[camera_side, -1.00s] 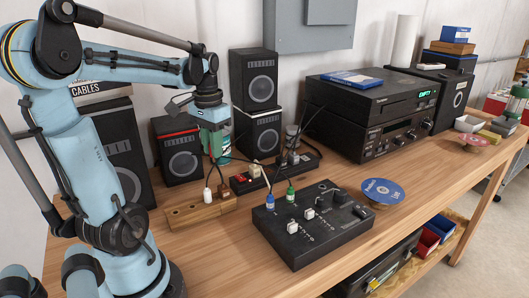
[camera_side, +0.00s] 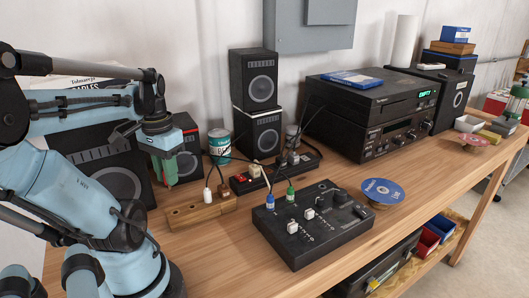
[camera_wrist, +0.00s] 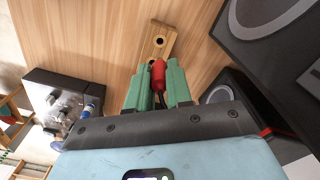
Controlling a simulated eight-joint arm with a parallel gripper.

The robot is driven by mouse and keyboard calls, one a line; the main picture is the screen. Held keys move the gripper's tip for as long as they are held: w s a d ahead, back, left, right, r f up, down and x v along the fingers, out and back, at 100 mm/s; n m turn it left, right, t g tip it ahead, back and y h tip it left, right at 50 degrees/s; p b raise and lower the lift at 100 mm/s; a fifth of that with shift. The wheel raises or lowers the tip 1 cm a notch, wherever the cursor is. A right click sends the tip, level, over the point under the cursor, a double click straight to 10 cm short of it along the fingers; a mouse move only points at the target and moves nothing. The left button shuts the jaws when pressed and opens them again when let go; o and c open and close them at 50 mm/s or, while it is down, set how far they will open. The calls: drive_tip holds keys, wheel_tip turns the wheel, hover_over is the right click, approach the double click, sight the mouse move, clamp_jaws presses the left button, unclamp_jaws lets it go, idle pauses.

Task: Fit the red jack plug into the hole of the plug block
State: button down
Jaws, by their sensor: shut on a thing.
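My gripper (camera_side: 166,170) has green fingers and hangs left of the plug block (camera_side: 190,214) in the side view, above the table. In the wrist view my gripper (camera_wrist: 158,85) is shut on the red jack plug (camera_wrist: 158,74), with the plug's red body showing between the fingers. The plug is mostly hidden by the fingers in the side view. The plug block is a long wooden bar on the table. In the wrist view the block (camera_wrist: 148,64) shows a dark round hole, and the plug appears below that hole in the picture, apart from it.
A white plug (camera_side: 207,196) stands at the block's right part. A black mixer (camera_side: 313,228) with blue and green plugs stands to the right. Speakers (camera_side: 175,153) and a teal-and-white tin (camera_side: 220,148) stand behind. Cables run near the power strip (camera_side: 245,183).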

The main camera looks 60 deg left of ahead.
sight(170, 189)
drive_tip(key=shift+f, duration=0.1)
drive_tip(key=shift+f, duration=2.8)
drive_tip(key=shift+f, duration=1.55)
drive_tip(key=c, duration=0.9)
unclamp_jaws()
drive_tip(key=shift+c, duration=0.2)
drive_tip(key=shift+r, duration=6.05)
